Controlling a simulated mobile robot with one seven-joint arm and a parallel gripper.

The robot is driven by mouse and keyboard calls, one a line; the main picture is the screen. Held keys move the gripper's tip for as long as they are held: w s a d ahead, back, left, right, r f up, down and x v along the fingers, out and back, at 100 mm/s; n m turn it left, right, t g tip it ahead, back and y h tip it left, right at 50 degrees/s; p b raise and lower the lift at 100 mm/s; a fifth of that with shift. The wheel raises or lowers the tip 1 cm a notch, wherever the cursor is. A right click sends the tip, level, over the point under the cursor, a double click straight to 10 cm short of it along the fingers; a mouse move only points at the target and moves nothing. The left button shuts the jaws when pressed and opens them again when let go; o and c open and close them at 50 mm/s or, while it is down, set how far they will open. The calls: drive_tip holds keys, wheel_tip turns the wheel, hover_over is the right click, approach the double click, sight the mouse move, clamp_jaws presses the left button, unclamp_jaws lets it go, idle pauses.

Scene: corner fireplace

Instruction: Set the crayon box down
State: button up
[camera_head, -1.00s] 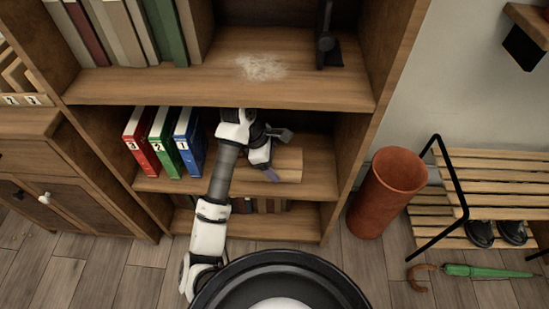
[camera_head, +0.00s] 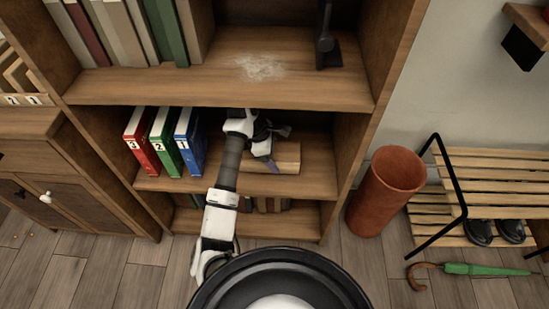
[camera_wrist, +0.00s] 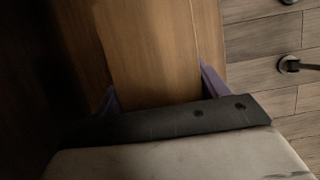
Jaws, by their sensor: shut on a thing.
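The crayon box (camera_head: 287,153) is a plain light-wood block in the middle shelf bay of the bookcase, right of the binders. My gripper (camera_head: 272,163) is shut on it and partly hides its left part in the head view. In the wrist view the box's wooden face (camera_wrist: 150,50) lies between the two purple fingertips (camera_wrist: 158,90). The middle shelf board (camera_head: 225,181) is under the box. I cannot tell whether the box touches the board.
Red, green and blue binders (camera_head: 164,142) stand left of my arm on the same shelf. The upper shelf (camera_head: 200,88) hangs close above my wrist. The bookcase's right side panel (camera_head: 350,150) bounds the bay. A terracotta bin (camera_head: 386,192) and slatted shoe rack (camera_head: 495,185) stand further right.

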drive_tip(key=shift+f, duration=0.8)
drive_tip(key=shift+w+f, duration=0.15)
drive_tip(key=shift+f, duration=0.5)
drive_tip(key=o, duration=1)
drive_tip(key=shift+o, duration=0.2)
drive_tip(key=shift+r, duration=0.15)
drive_tip(key=v, duration=0.7)
drive_tip(key=shift+a+r, duration=0.15)
drive_tip(key=shift+r, duration=0.15)
